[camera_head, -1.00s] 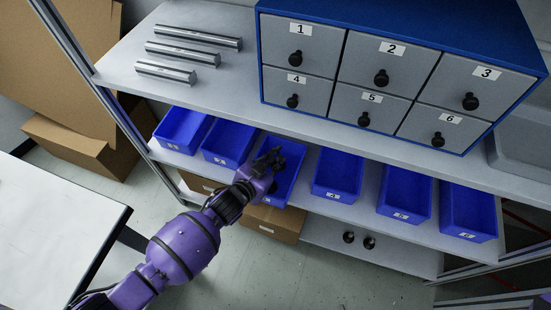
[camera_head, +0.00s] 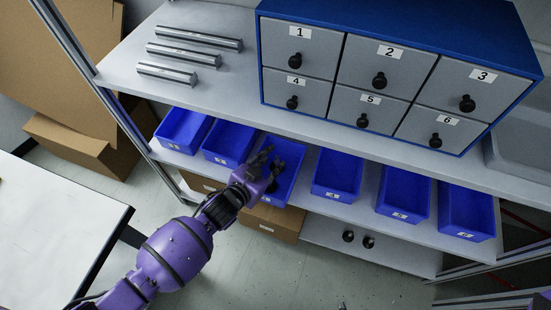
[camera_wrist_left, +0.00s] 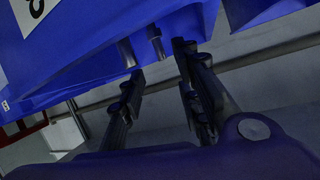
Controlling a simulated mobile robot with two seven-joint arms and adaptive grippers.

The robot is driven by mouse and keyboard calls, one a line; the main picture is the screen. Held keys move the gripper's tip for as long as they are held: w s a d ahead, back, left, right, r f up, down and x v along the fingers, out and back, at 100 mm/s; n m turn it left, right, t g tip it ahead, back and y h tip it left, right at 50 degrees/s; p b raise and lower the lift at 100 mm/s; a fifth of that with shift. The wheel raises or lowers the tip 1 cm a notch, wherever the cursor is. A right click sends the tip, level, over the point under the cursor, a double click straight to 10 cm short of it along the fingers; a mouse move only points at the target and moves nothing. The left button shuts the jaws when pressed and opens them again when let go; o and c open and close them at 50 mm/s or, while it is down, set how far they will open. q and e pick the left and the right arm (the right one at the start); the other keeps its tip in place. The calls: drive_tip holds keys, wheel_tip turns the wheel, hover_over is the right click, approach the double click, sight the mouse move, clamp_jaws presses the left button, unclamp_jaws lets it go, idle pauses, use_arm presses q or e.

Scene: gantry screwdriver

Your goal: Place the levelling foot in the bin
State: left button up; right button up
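The third blue bin from the left (camera_head: 288,186) stands on the middle shelf. My left gripper (camera_head: 267,163) is over this bin, its fingers pointing into it. In the left wrist view the two dark fingers (camera_wrist_left: 160,95) are spread apart with a gap between them, beside a blue bin wall (camera_wrist_left: 80,50). Small grey cylindrical ends (camera_wrist_left: 155,42) show near the fingertips; I cannot tell whether they belong to the levelling foot. Dark shapes in the bin merge with the gripper in the head view. My right gripper is out of view.
More blue bins stand left (camera_head: 228,142) and right (camera_head: 338,175) along the shelf. The upper shelf holds metal bars (camera_head: 183,53) and a numbered drawer cabinet (camera_head: 390,75). Two small black round objects (camera_head: 358,239) sit on the lowest shelf. A white table (camera_head: 50,220) is at left.

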use_arm(q)
drive_tip(key=p+v, duration=0.1)
drive_tip(key=v, duration=0.8)
drive_tip(key=shift+s, duration=0.25)
drive_tip(key=shift+s+a+r, duration=0.1)
drive_tip(key=shift+a, duration=0.05)
drive_tip(key=s+a+f+n+g+y, duration=0.1)
drive_tip(key=s+a, duration=0.3)
drive_tip(key=s, duration=0.7)
drive_tip(key=s+a+f+n+g+y, duration=0.2)
drive_tip(key=s+a+f+n+y, duration=0.1)
drive_tip(key=s, duration=0.8)
drive_tip(key=s+a+f+n+g+y, duration=0.1)
drive_tip(key=s+a+f+n+y, duration=0.2)
drive_tip(key=s+a, duration=0.3)
drive_tip(key=s, duration=0.5)
drive_tip(key=shift+s+f+n+g, duration=0.2)
drive_tip(key=shift+f+n+g, duration=0.1)
drive_tip(key=shift+f, duration=0.05)
drive_tip(key=shift+a, duration=0.1)
drive_tip(key=s, duration=0.3)
drive_tip(key=shift+s+a+f+g, duration=0.1)
drive_tip(key=shift+a+f+g, duration=0.1)
drive_tip(key=shift+a+g, duration=0.1)
